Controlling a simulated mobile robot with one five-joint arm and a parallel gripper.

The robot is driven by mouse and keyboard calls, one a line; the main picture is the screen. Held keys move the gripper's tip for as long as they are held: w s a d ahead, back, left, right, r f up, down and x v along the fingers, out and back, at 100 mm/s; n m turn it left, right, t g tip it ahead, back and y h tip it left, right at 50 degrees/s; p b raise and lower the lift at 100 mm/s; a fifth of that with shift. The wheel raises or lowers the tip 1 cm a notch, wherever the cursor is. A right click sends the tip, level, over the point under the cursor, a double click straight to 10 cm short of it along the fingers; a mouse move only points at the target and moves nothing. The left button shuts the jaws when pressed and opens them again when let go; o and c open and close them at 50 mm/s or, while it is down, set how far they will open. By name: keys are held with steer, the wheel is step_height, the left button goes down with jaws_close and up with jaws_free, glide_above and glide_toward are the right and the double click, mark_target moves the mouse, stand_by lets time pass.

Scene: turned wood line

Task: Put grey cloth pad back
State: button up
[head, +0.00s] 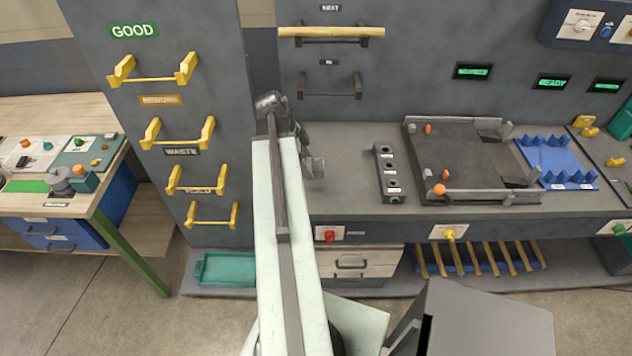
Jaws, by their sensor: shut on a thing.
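My arm reaches up the middle of the picture, and my gripper (306,160) hangs at its far end, over the left end of the grey bench (345,200). The gripper is partly hidden behind my arm. It is shut on a small grey piece (317,168), which looks like the grey cloth pad. The piece is small and partly covered, so its shape is unclear. I cannot tell whether it touches the bench.
Right of my gripper stand a black block with holes (391,176) and a dark framed plate (460,158). A blue pegged rack (556,160) is farther right. Left is a grey panel with yellow brackets, including the WASTE pair (202,188). A wooden bar (331,32) lies on upper brackets.

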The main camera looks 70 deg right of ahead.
mark_target(308, 158)
steer(key=s+d, duration=0.1)
steer(key=s+d+r+p, duration=0.1)
steer(key=d+r, duration=0.1)
steer(key=d, duration=0.1)
steer(key=shift+s+p, duration=0.35)
steer(key=shift+s, duration=0.05)
steer(key=f+b, duration=1)
steer(key=f, duration=0.1)
steer(key=shift+w+a+b, duration=0.1)
steer(key=shift+a+b, duration=0.1)
steer(key=shift+b, duration=0.2)
steer(key=o, duration=1.2)
steer(key=shift+r, duration=0.2)
steer(key=p+v, duration=1.1)
steer(key=shift+d+r, duration=0.15)
steer(key=shift+r, duration=0.3)
steer(key=shift+w+r+p, duration=0.2)
steer(key=shift+r+p, duration=0.1)
steer(key=shift+p, duration=0.15)
steer(key=shift+f, duration=0.1)
